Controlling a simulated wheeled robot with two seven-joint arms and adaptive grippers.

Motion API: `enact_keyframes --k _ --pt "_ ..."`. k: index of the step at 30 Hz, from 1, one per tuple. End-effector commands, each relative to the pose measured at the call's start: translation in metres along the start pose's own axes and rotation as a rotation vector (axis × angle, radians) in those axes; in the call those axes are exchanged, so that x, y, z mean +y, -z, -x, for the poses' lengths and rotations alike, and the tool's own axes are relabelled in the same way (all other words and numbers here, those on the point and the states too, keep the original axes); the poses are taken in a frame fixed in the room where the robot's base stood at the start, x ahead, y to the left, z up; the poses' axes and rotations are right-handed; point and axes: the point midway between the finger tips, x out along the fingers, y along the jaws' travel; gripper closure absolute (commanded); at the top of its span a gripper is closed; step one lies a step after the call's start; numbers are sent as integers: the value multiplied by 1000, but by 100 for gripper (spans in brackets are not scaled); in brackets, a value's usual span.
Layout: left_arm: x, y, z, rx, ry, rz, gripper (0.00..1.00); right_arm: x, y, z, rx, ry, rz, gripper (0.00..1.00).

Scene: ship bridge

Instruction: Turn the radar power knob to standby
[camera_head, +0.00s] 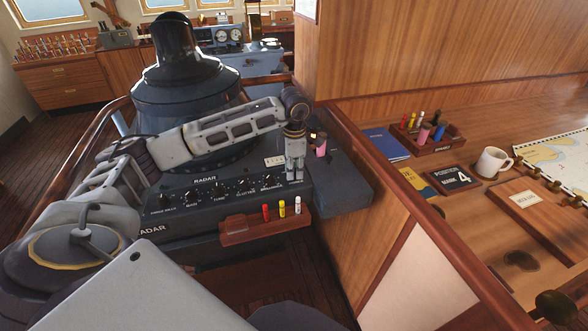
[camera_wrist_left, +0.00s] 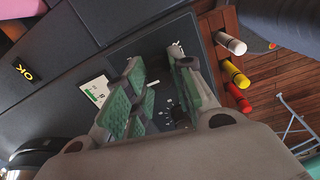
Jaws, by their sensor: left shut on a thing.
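The dark radar panel (camera_head: 222,206) carries a row of black knobs, among them the gain knob (camera_head: 192,195) and the brilliance knob (camera_head: 268,178). My left gripper (camera_head: 295,179) points down onto the right end of this row and is shut on the radar power knob, which its fingers hide in the head view. In the left wrist view the green-padded fingers (camera_wrist_left: 160,98) stand over the panel, with small white dial marks between and beside them. The knob's pointer setting cannot be read. My right gripper is not in view.
A wooden rack (camera_head: 262,226) with red, yellow and white markers sits on the panel's front edge. A tall dark radar hood (camera_head: 178,60) stands behind the panel. A chart desk (camera_head: 420,190) is at the right.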

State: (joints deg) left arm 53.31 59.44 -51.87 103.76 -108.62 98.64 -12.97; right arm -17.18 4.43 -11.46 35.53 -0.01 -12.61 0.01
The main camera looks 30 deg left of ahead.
Motion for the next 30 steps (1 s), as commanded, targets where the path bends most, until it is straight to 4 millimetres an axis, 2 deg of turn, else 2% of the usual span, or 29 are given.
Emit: enact_keyframes --k 1,6,20,26,30 --pt "1 0 1 -1 -1 1 72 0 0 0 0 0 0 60" --pt "0 0 0 -1 -1 1 52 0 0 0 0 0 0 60" --pt "0 0 5 -1 -1 1 52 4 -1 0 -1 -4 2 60" --pt "1 -1 22 -2 -3 1 52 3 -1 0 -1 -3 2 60" --pt "1 -1 41 -3 -3 2 52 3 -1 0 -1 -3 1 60"
